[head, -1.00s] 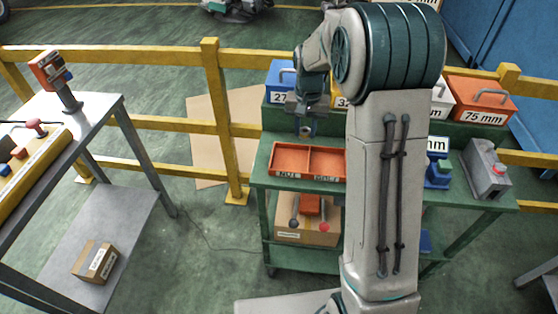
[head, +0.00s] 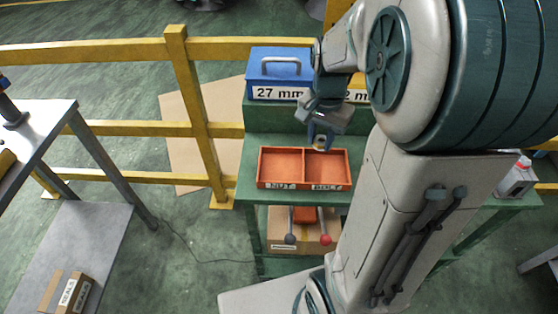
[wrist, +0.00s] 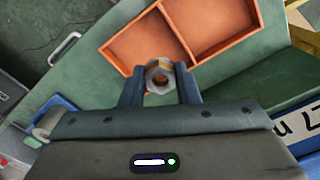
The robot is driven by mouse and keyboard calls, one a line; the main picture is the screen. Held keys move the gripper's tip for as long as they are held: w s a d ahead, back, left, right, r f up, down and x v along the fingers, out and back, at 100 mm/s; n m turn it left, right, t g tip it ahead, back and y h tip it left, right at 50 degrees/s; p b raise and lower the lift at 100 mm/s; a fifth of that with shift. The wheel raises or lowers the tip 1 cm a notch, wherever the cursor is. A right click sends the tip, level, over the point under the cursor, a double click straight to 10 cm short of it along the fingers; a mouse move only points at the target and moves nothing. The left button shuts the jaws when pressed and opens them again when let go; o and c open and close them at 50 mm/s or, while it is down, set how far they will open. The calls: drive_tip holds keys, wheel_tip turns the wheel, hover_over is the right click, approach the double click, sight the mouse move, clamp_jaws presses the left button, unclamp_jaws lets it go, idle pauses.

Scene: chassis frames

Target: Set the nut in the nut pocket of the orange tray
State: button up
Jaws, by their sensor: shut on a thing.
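The orange tray (head: 304,151) lies on the green bench top in the head view, with two compartments labelled NUT on the left and BOLT on the right. Both compartments look empty. My gripper (head: 320,141) is at the tray's back edge, toward the bolt side. In the wrist view my gripper (wrist: 160,90) is shut on a metal nut (wrist: 160,77), with a finger on each side of it. The nut looks held above the bench, just beside the rim of the tray (wrist: 128,70). In the head view the nut (head: 320,143) is small and partly hidden by the fingers.
A blue box labelled 27 mm (head: 280,72) stands on the raised shelf behind the tray. A yellow railing (head: 192,90) runs left of the bench (head: 246,192). A grey table (head: 52,122) stands at far left. My arm hides the bench's right part.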

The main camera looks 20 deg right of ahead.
hover_over(280, 171)
wheel_tip(280, 171, down, 6)
drive_tip(key=shift+w+r+p, duration=0.1)
drive_tip(key=shift+r+p, duration=0.15)
drive_tip(key=shift+p, duration=0.05)
drive_tip(key=shift+f, duration=2.05)
drive_tip(key=shift+f, duration=0.1)
drive_tip(key=shift+f, duration=0.15)
drive_tip(key=o, duration=1)
drive_tip(key=shift+r, duration=0.2)
